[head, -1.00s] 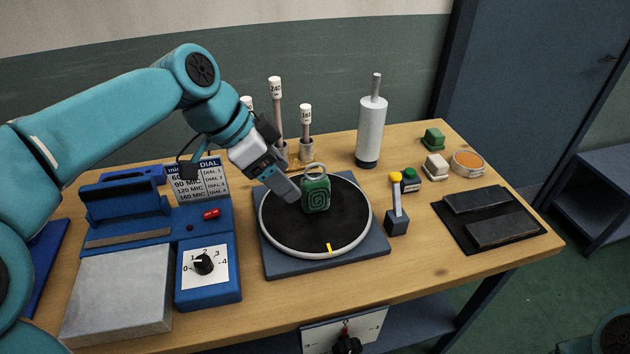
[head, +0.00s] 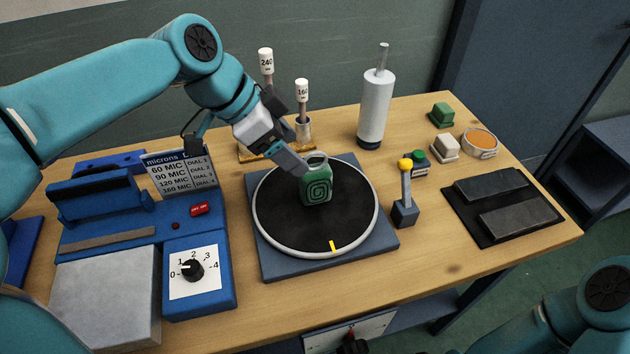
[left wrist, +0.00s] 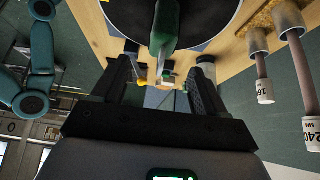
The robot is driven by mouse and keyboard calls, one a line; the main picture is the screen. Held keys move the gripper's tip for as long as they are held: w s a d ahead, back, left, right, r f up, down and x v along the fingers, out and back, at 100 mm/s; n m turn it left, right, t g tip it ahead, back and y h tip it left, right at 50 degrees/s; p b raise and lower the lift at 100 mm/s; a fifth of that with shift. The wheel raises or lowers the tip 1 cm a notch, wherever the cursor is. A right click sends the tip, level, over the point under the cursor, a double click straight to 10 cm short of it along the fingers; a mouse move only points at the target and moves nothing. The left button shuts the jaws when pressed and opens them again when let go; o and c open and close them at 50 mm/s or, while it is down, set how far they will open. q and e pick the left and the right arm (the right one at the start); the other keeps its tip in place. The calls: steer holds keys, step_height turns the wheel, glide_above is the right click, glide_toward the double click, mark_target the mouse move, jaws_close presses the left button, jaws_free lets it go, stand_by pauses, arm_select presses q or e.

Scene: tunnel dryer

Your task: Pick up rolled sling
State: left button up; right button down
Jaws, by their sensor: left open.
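The rolled sling (head: 317,188) is a green roll with a spiral face and a pale loop on top. It stands upright on the black round turntable (head: 281,222). My left gripper (head: 301,168) reaches in from the upper left, close beside the sling's top. Its jaws are open. In the left wrist view the sling (left wrist: 165,28) shows edge-on at the top, between the lines of the two spread fingers (left wrist: 163,62). I cannot tell whether a finger touches it. My right gripper is out of view; only part of my right arm shows at the lower right.
A blue dial machine (head: 199,279) stands left of the turntable. Behind are upright 240 and 160 handles (head: 302,92) and a white cylinder (head: 375,108). A yellow-knobbed lever (head: 405,208) stands close on the right. A black mat with two dark slabs (head: 475,222) lies farther right.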

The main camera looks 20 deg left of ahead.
mark_target(315, 169)
arm_select(q)
steer(key=x, duration=0.4)
steer(key=shift+d+f, duration=0.1)
steer(key=x, duration=0.5)
steer(key=shift+w+a, duration=0.1)
steer(key=shift+a, duration=0.1)
